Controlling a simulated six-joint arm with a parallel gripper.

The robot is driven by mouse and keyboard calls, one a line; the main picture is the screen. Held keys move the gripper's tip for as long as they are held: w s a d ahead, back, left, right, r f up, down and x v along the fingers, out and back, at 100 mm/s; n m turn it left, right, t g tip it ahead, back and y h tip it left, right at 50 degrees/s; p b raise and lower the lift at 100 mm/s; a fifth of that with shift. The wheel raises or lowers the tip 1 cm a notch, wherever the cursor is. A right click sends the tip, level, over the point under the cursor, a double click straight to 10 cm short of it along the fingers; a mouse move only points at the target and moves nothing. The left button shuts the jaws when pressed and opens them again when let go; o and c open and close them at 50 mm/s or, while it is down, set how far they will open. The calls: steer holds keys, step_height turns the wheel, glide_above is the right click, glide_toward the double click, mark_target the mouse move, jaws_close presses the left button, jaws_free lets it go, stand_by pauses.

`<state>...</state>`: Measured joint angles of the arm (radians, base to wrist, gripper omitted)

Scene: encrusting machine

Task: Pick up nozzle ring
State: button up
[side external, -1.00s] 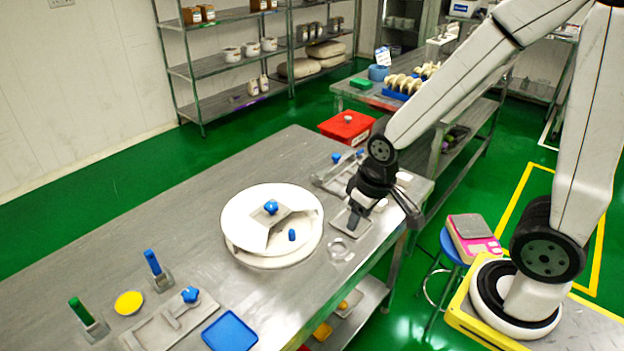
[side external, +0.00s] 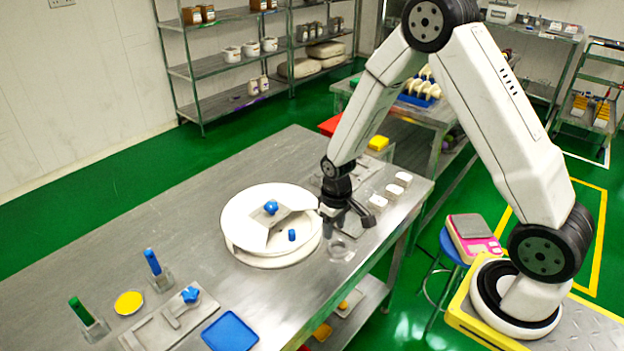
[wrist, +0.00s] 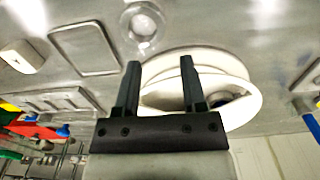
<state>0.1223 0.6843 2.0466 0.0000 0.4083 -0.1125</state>
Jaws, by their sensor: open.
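The nozzle ring, a small clear or silvery ring (side external: 341,248), lies on the steel table just right of the round white machine plate (side external: 235,243). It also shows in the wrist view (wrist: 144,27), beyond my fingertips and a little left of them. My gripper (side external: 346,217) is above the table, just behind and above the ring in the side view. In the wrist view my gripper (wrist: 160,64) has its two black fingers apart with nothing between them, in front of the white plate. The ring is not between the fingers.
The white plate carries a blue knob (side external: 271,207) and a blue peg (side external: 292,235). A shallow metal tray (wrist: 85,48) and small white blocks (side external: 391,190) lie right of my gripper. A blue tray (side external: 230,332) sits near the table's front edge.

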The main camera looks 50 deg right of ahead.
mark_target(334, 252)
steer(key=shift+f, duration=0.2)
steer(key=shift+f, duration=1.2)
steer(key=shift+s+f, duration=0.1)
steer(key=shift+f, duration=2.45)
jaws_close()
